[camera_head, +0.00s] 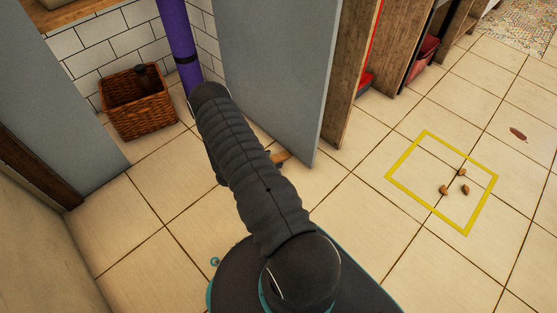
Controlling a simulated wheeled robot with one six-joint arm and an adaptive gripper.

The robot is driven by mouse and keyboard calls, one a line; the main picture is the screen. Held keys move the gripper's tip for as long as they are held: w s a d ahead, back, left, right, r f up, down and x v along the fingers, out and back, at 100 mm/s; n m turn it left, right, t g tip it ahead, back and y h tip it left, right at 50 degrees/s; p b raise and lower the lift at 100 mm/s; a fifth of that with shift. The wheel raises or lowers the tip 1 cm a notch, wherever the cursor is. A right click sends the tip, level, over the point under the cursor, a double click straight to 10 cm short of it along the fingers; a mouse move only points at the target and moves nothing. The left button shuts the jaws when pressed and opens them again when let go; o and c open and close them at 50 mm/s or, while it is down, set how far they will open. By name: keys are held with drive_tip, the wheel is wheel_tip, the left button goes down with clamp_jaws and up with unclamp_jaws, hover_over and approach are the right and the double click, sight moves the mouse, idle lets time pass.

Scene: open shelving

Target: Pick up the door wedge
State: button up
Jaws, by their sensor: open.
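A small tan wooden piece, which looks like the door wedge (281,157), lies on the tiled floor at the foot of the grey door (272,70), close to the door's lower edge. Only part of it shows beside my dark arm. My gripper (272,159) is mostly hidden behind my arm, low by the wedge, with a little of its dark tip showing at the arm's right side. It is open. I cannot tell whether it touches the wedge.
A wicker basket (138,110) stands by the white tiled wall, near a purple pole (178,40). A yellow square outline (412,201) on the floor holds three small brown pieces (463,188). Wooden shelving (358,60) stands right of the door. Floor at right is mostly clear.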

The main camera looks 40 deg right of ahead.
sight(281, 157)
drive_tip(key=shift+x, duration=1.25)
drive_tip(key=c, duration=1.2)
drive_tip(key=shift+a+r, duration=0.1)
